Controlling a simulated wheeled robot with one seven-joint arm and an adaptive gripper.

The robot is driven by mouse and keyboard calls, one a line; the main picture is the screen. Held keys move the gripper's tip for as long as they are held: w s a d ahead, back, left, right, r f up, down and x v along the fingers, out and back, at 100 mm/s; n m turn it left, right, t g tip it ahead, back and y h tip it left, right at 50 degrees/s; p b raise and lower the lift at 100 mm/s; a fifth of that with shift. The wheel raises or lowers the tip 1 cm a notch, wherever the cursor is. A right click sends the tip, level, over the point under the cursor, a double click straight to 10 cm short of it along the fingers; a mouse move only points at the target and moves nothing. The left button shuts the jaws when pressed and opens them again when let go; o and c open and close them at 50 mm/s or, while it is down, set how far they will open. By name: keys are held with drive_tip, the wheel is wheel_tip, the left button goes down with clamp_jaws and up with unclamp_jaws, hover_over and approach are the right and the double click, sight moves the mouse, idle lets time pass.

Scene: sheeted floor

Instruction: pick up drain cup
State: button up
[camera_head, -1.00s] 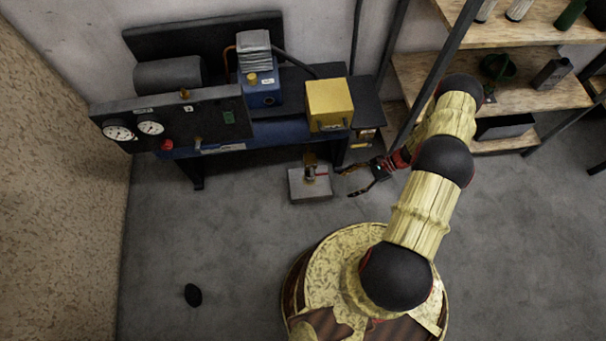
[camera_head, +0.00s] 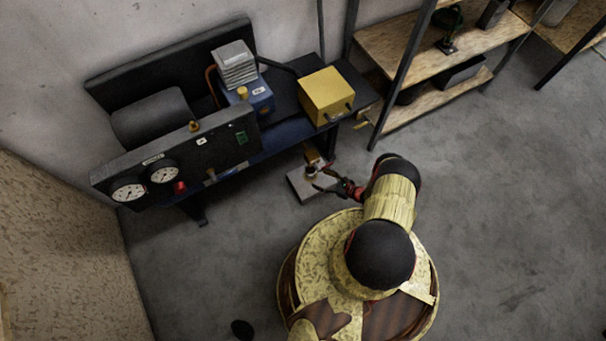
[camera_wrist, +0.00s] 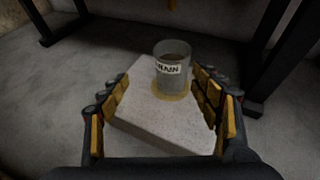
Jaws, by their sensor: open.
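The drain cup (camera_wrist: 172,72) is a grey, see-through cup with a white label reading "DRAIN" and brown contents. It stands upright on a pale stone block (camera_wrist: 150,120) on the floor. In the wrist view my gripper (camera_wrist: 162,88) is open, with its yellow-padded fingers on either side of the block and cup. The cup is ahead between the fingers, and I see no finger touching it. In the head view my gripper (camera_head: 326,181) is at the right side of the block (camera_head: 305,187), and the cup (camera_head: 311,171) shows small and partly unclear.
A blue-framed bench (camera_head: 262,140) with gauges, a blue pump (camera_head: 249,94) and a yellow box (camera_head: 327,95) stands over and behind the block. Its dark legs flank the cup. Wooden shelves (camera_head: 440,95) stand at the right. A dark round object (camera_head: 242,329) lies on the floor. Floor at right is clear.

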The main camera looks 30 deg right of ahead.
sight(307, 167)
drive_tip(key=shift+w+d+r+m+t+h, duration=0.3)
drive_tip(key=shift+w+d+m+t+h, duration=0.15)
drive_tip(key=shift+w+d, duration=0.25)
drive_tip(key=shift+w, duration=0.3)
drive_tip(key=b+x, duration=0.1)
drive_tip(key=x, duration=0.2)
drive_tip(key=b+x, duration=0.1)
drive_tip(key=x, duration=0.2)
drive_tip(key=shift+a+r, duration=0.1)
drive_tip(key=shift+a, duration=0.3)
drive_tip(key=shift+w+a, duration=0.15)
drive_tip(key=shift+w, duration=0.35)
drive_tip(key=c, duration=1.4)
drive_tip(key=shift+o, duration=0.2)
